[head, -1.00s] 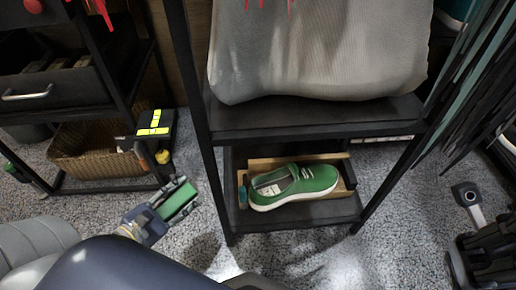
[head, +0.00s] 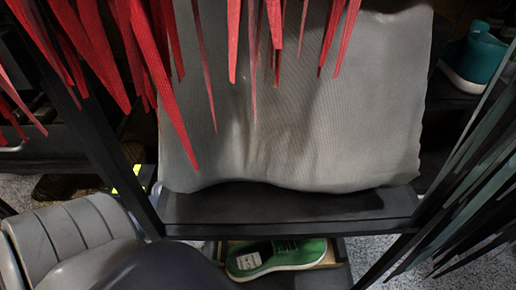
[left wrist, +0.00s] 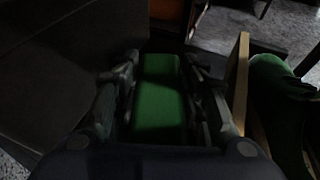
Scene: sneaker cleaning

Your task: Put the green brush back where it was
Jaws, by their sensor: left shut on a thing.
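The green brush (left wrist: 160,95) is between the fingers of my left gripper (left wrist: 163,95) in the left wrist view. The gripper is shut on it, and the image there is dark. A wooden tray edge (left wrist: 240,80) stands just right of the gripper, with the green sneaker (left wrist: 280,105) beyond it. In the head view the sneaker (head: 275,258) shows at the bottom, on the wooden tray (head: 322,262) on the low shelf. My left gripper and the brush are hidden in the head view. My right gripper is in neither current view.
A black shelf board (head: 290,210) with a large grey cushion-like object (head: 290,110) lies above the sneaker. Red spiky strands (head: 150,60) hang across the top. Dark green strips (head: 470,180) hang at right. A teal shoe (head: 475,55) sits at upper right.

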